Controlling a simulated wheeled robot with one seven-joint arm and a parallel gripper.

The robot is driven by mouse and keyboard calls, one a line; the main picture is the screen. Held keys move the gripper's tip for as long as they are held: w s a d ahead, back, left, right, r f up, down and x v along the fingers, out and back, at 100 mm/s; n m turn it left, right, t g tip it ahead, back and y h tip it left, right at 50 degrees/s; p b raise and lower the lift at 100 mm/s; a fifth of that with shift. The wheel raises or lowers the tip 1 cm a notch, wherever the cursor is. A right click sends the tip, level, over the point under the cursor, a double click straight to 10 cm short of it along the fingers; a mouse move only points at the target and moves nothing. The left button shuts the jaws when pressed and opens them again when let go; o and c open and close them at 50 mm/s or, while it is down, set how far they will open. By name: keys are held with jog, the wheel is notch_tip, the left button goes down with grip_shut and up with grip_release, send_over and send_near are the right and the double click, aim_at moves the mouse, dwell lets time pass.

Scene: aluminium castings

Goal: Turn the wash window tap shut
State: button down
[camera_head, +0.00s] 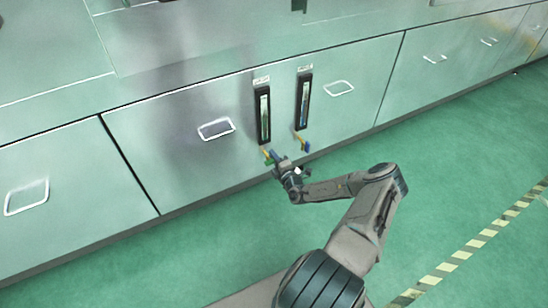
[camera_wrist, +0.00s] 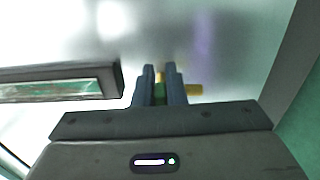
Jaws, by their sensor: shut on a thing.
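Two tall dark-framed sight windows stand on the cabinet front, a left one (camera_head: 264,115) and a right one (camera_head: 303,101). Their labels are too small to read, so I cannot tell which is the wash window. Below the left one is a brass tap (camera_wrist: 194,90) with a green handle (camera_wrist: 160,94); the handle also shows in the head view (camera_head: 268,161). My gripper (camera_head: 273,157) is at this tap, its two dark fingers (camera_wrist: 162,80) shut on the green handle from both sides. The fingers hide part of the handle and tap body. The right window's tap has a blue handle (camera_head: 305,146).
A dark window frame (camera_wrist: 114,82) lies close to the left of my fingers in the wrist view. Cabinet handles (camera_head: 216,129) (camera_head: 339,88) stick out on either side of the windows. The green floor (camera_head: 450,190) is clear, with a striped line at right.

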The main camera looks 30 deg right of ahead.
jog(key=shift+a+f+m, duration=0.1)
jog(key=shift+f+m, duration=0.05)
jog(key=shift+m, duration=0.15)
jog(key=c, duration=1.5)
grip_release()
jog(key=s+p, duration=0.1)
jog(key=s, duration=0.3)
jog(key=s+p, duration=0.1)
jog(key=s, duration=0.4)
jog(key=s+p, duration=0.1)
jog(key=s, duration=0.4)
jog(key=shift+d, duration=0.25)
jog(key=shift+w, duration=0.1)
